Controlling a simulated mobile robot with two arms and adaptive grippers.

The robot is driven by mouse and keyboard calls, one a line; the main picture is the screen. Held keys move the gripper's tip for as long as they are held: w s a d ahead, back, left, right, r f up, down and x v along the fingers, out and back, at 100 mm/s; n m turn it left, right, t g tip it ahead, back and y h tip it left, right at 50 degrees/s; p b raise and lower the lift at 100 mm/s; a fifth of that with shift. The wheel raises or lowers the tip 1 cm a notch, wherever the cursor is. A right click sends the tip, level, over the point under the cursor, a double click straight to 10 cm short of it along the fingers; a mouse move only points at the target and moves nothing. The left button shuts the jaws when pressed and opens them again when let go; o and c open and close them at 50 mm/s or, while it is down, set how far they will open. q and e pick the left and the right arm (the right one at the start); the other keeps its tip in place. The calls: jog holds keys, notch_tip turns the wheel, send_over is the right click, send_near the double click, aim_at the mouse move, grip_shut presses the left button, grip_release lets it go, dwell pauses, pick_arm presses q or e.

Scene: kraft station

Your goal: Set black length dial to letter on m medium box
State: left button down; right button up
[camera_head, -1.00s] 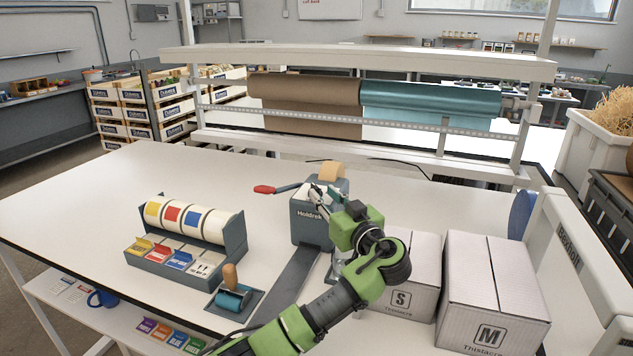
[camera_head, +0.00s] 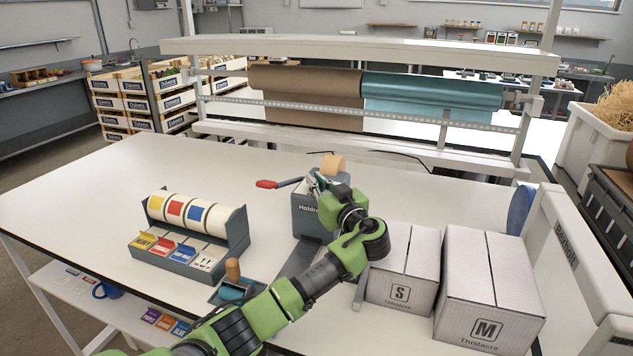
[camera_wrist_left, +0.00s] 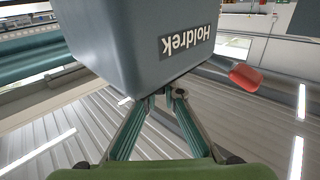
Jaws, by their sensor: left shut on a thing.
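The grey Holdrek tape dispenser (camera_head: 304,224) stands mid-table, with a red-tipped lever (camera_head: 266,184) out to its left. My left gripper (camera_head: 320,183) is at the dispenser's upper front right. In the left wrist view my left gripper (camera_wrist_left: 164,95) has its fingers drawn together at the edge of the dispenser body (camera_wrist_left: 135,45). They close on a small dark part, probably the black length dial (camera_wrist_left: 180,93), mostly hidden. Its letter markings cannot be read. The M medium box (camera_head: 488,285) stands closed at the right. My right gripper is not in view.
The smaller S box (camera_head: 400,285) stands between my left arm and the M box. A label dispenser (camera_head: 190,235) with coloured rolls is at the left, near a roller with a wooden handle (camera_head: 233,270). A paper roll rack stands behind. The table's left part is clear.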

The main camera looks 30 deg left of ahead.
pick_arm(q)
jog(key=shift+t, duration=0.3)
jog(key=shift+f+m+t+h+b, duration=0.15)
jog(key=shift+m+t+h+b, duration=0.85)
jog(key=shift+m+t+h, duration=0.15)
jog(key=shift+m+t+h+b, duration=0.3)
jog(key=shift+m+t+h, duration=0.55)
jog(key=shift+t, duration=0.1)
jog(key=m+t+h, duration=0.2)
jog(key=h, duration=0.1)
jog(key=shift+a+r, duration=0.1)
jog(key=shift+r, duration=0.1)
jog(key=shift+m+t+h+p, duration=0.7)
jog(key=shift+m+h+p, duration=0.25)
jog(key=shift+m+h, duration=0.8)
jog(key=shift+n+h, duration=0.25)
jog(key=c, duration=2.2)
grip_release()
jog(key=shift+o, duration=0.2)
